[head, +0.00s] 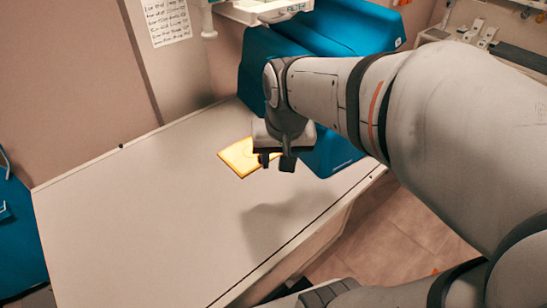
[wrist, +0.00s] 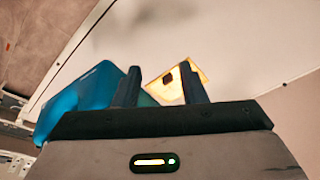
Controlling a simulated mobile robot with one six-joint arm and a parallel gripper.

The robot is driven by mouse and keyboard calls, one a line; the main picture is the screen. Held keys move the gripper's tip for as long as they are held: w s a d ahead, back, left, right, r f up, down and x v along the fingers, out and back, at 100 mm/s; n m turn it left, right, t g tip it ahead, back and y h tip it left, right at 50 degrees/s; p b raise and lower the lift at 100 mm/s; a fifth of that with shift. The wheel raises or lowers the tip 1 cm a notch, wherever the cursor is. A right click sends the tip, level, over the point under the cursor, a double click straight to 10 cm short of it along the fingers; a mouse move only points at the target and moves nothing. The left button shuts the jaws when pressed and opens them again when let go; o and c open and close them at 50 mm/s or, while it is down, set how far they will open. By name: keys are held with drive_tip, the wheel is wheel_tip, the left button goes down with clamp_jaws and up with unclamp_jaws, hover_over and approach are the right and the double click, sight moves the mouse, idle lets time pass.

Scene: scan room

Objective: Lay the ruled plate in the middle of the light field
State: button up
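A bright yellow-orange square (head: 238,158) lies on the pale table top, just left of and below my gripper. Faint curved lines show on it. It also shows beyond my fingers in the wrist view (wrist: 184,76), with a small dark patch on it. I cannot tell whether it is the ruled plate, the light field, or both together. My gripper (head: 276,162) hangs above the table, and hides part of the square. Its two fingers stand apart in the wrist view (wrist: 160,88), with nothing visibly held between them.
Large blue padded blocks (head: 255,68) stand at the table's back right, close to my gripper; one shows in the wrist view (wrist: 85,98). The pale table (head: 130,215) is clear at left and front. White equipment (head: 262,9) hangs above. Its right edge drops to the floor (head: 375,235).

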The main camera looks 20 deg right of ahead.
drive_tip(key=s+n, duration=0.2)
drive_tip(key=s, duration=0.4)
drive_tip(key=shift+s+a+f+n+t, duration=0.2)
drive_tip(key=shift+a+f+n+t, duration=0.15)
drive_tip(key=shift+a+t, duration=0.1)
drive_tip(key=shift+w, duration=0.1)
